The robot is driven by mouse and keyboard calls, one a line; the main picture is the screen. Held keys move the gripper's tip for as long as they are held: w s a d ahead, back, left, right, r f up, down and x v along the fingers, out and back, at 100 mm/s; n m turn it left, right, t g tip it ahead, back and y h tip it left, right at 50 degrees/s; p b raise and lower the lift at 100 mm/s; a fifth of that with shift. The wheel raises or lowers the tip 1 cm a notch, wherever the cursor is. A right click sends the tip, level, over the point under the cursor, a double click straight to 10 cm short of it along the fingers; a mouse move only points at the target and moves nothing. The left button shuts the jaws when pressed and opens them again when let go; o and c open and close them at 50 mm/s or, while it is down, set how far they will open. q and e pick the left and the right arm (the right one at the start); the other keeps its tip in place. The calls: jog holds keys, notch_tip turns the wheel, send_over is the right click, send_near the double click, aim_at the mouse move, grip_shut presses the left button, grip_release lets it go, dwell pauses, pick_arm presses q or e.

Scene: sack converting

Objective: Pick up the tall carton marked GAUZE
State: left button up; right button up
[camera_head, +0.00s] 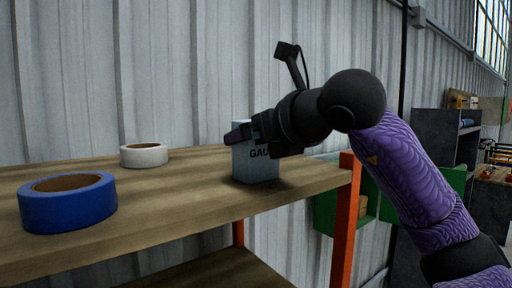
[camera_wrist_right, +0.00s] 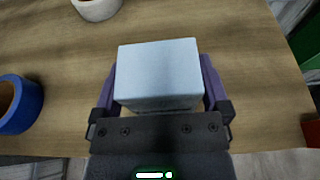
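The pale blue-grey carton (camera_head: 262,168) stands upright near the right end of the wooden shelf (camera_head: 190,195). Dark letters "GAU" show on its face; the rest of the word is hidden by my gripper. My right gripper (camera_head: 238,136) is at the carton's upper part, reaching in from the right. In the right wrist view the carton (camera_wrist_right: 160,72) sits between the two fingers of the gripper (camera_wrist_right: 160,75), one along each side. The fingers are very close to its sides; I cannot tell whether they press on it. My left gripper is not in view.
A blue tape roll (camera_head: 68,208) lies at the shelf's left front, and a white tape roll (camera_head: 144,155) farther back. An orange post (camera_head: 345,215) stands at the shelf's right end. A corrugated wall (camera_head: 190,70) is behind. The shelf between the rolls and carton is clear.

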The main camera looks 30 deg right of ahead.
jog(key=shift+r, duration=0.1)
jog(key=c, duration=0.8)
